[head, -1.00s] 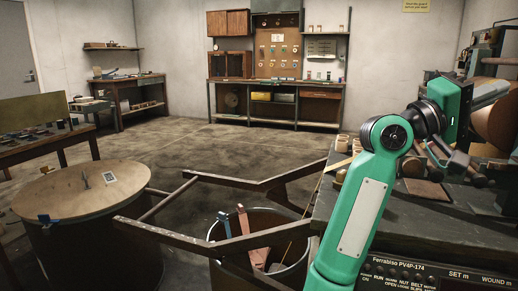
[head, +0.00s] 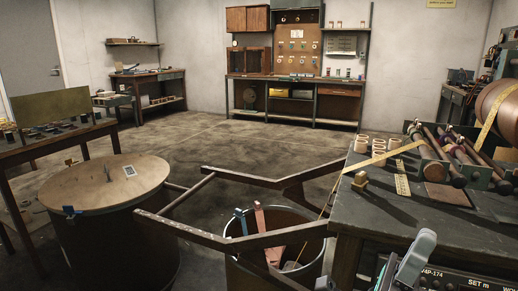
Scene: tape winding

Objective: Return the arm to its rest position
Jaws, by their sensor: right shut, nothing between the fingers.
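My right gripper (head: 414,258) shows at the bottom right, in front of the bench (head: 440,222) with the winding machine. It is small and partly cut off by the lower edge of the picture. It looks shut, with nothing held, and is apart from the tape and the rollers. A yellow tape (head: 376,161) runs from the large brown roll (head: 497,108) past the rollers (head: 447,157) and over the bench's left edge. The machine's control panel (head: 455,277) is partly hidden behind my gripper.
An open bin (head: 236,266) stands left of the bench, with clamp-like tools in it. A dark frame (head: 200,233) reaches across it towards a drum with a wooden lid (head: 100,183). Several small spools (head: 362,144) stand on the bench. The floor behind is clear.

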